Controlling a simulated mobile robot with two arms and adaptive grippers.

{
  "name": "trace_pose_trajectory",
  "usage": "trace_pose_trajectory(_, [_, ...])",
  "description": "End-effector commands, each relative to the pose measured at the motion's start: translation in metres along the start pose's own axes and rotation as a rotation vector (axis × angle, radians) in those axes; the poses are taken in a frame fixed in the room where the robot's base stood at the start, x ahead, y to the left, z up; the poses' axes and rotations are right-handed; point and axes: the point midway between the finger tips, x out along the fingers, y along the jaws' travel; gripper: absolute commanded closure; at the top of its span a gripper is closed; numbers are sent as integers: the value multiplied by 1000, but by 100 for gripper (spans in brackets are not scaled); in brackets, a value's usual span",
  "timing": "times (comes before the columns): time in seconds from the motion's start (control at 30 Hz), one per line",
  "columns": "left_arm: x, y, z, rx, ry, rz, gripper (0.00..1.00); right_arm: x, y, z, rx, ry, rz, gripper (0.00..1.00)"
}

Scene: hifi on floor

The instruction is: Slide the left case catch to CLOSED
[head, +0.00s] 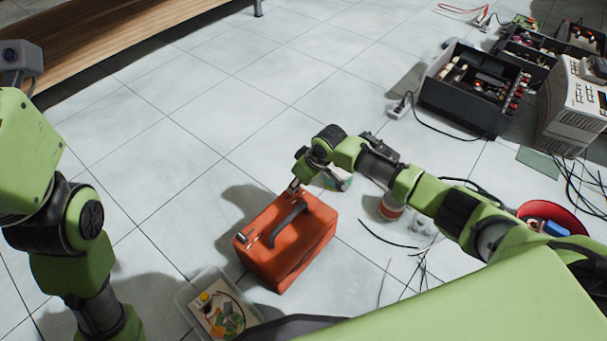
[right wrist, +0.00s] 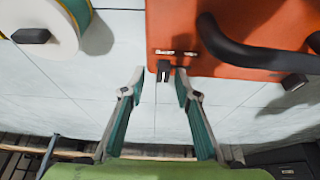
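The orange case (head: 287,240) lies on the tiled floor with its dark handle (head: 287,226) upward. One catch, a pale slot with a small knob (head: 249,240), shows at its left end in the head view. In the right wrist view, a catch with a pale slot (right wrist: 176,53) and dark knob (right wrist: 164,71) sits at the case's edge. My right gripper (right wrist: 157,80) is open, its fingertips on either side of this knob with gaps visible. In the head view my right gripper (head: 294,187) is at the case's far corner. My left gripper is out of view.
A clear tray of small parts (head: 222,308) stands beside the case's near left side. A cable spool (right wrist: 48,28) is left of my right gripper. A red bowl (head: 553,216), loose wires and electronics boxes (head: 475,90) lie right. The floor left of the case is clear.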

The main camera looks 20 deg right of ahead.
Motion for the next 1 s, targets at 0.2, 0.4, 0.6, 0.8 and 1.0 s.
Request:
trace_pose_trajectory(0.2, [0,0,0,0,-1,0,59,-35,1,-1,-3,4,2,71])
trace_pose_trajectory(0.4, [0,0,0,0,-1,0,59,-74,1,-1,-3,5,2,71])
trace_pose_trajectory(0.6, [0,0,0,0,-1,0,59,-102,1,-1,-1,4,3,71])
trace_pose_trajectory(0.8, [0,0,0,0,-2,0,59,-112,0,-1,-1,3,1,71])
trace_pose_trajectory(1.0, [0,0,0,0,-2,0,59,-112,0,-1,-1,3,1,71])
